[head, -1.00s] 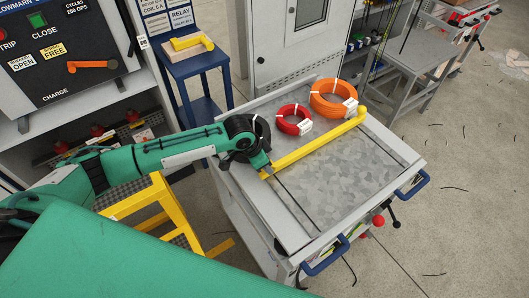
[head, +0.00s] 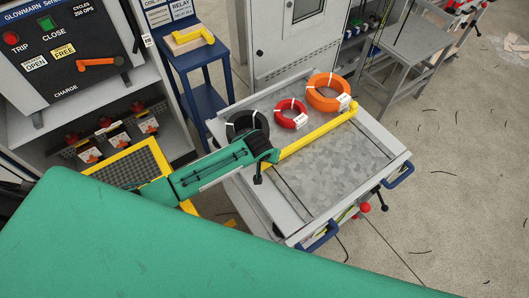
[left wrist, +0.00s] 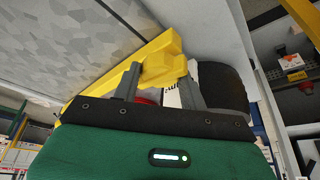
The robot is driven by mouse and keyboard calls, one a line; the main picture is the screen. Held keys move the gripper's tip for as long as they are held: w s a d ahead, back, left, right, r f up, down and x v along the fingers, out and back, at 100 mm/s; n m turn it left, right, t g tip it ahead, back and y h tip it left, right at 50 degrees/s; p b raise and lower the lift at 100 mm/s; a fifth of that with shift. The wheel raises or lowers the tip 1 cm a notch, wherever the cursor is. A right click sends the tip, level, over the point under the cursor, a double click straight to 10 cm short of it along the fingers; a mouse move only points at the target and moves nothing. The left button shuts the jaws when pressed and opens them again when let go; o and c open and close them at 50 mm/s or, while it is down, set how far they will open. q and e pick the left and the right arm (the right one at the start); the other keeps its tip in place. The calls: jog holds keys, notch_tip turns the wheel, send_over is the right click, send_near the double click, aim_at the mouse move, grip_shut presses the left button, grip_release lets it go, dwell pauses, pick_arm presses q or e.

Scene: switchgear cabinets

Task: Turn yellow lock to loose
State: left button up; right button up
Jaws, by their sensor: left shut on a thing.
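The yellow lock is a long yellow bar (head: 318,131) lying across the top of the grey trolley (head: 340,165). Its far end has a rounded knob by the trolley's back right corner. My left gripper (head: 272,157) is at the bar's near end, which the gripper partly hides in the head view. In the left wrist view, the gripper's two dark fingers (left wrist: 161,84) stand on either side of the yellow bar end (left wrist: 160,62) and are shut on it. My right gripper is not in view.
Black (head: 246,124), red (head: 290,113) and orange (head: 328,91) cable coils sit behind the bar on the trolley. A yellow step (head: 145,165) stands left, before the switchgear panel (head: 65,60). A blue stand (head: 195,75) is behind. The trolley top's front is clear.

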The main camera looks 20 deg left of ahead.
pick_arm(q)
jog(key=shift+r+n+p, duration=0.1)
jog(key=shift+n+p, duration=0.2)
jog(key=shift+n, duration=0.3)
jog(key=shift+y, duration=0.3)
jog(key=o, duration=1)
jog(key=b+v, duration=0.3)
jog(key=v, duration=1)
jog(key=shift+s+r, duration=0.15)
jog(key=shift+r, duration=0.2)
